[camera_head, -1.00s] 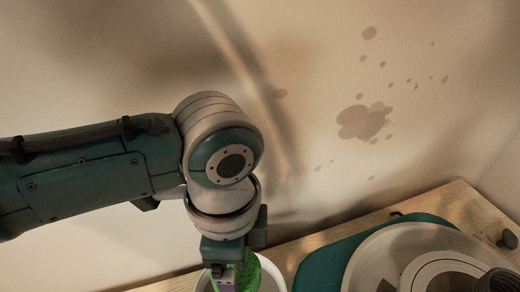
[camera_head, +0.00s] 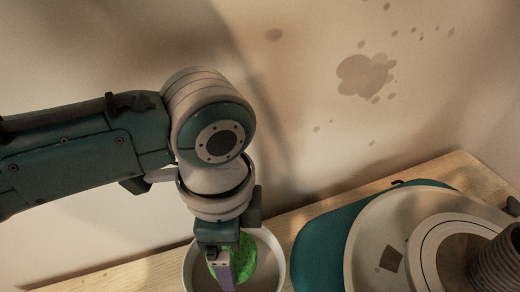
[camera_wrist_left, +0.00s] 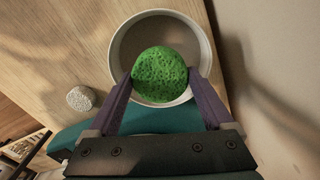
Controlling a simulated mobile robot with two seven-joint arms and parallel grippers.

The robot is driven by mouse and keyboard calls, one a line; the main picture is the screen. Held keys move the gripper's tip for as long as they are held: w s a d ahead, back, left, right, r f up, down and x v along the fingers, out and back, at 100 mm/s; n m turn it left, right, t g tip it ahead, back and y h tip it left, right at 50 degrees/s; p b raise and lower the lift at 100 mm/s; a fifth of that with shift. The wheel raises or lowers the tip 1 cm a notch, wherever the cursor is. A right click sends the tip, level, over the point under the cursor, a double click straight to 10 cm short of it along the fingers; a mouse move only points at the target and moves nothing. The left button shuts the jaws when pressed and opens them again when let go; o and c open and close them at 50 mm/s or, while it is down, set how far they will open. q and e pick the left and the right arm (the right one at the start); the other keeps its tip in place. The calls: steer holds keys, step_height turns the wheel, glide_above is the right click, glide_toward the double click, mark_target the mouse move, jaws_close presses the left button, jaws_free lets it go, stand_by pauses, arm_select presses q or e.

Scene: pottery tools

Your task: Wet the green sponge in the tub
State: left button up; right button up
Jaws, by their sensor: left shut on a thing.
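The green sponge (camera_wrist_left: 160,76) is round and pitted. My left gripper (camera_wrist_left: 162,85) is shut on it, with one purple finger on each side. In the head view the sponge (camera_head: 241,262) shows partly behind the left gripper (camera_head: 222,272). The tub (camera_wrist_left: 119,50) is a round, white-rimmed bowl on the wooden table, and the sponge is over its opening. In the head view the tub (camera_head: 279,268) is cut off by the bottom edge. I cannot tell how far down the sponge is or whether it touches the tub's contents. My right gripper is not in view.
A teal pottery wheel body (camera_head: 318,250) with a large round pale tray (camera_head: 372,237) stands right of the tub. A ribbed dark cylinder (camera_head: 497,262) is at the far right. A pale speckled lump (camera_wrist_left: 80,99) lies on the table. A stained wall (camera_head: 330,150) rises behind.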

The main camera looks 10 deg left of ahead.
arm_select(q)
steer(key=shift+f+b, duration=2.3)
steer(key=shift+f, duration=1)
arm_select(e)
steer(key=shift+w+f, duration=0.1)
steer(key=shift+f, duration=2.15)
arm_select(q)
steer(key=shift+r, duration=0.1)
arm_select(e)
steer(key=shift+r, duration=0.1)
arm_select(q)
step_height(320, 180, up, 11)
steer(key=p, duration=1.2)
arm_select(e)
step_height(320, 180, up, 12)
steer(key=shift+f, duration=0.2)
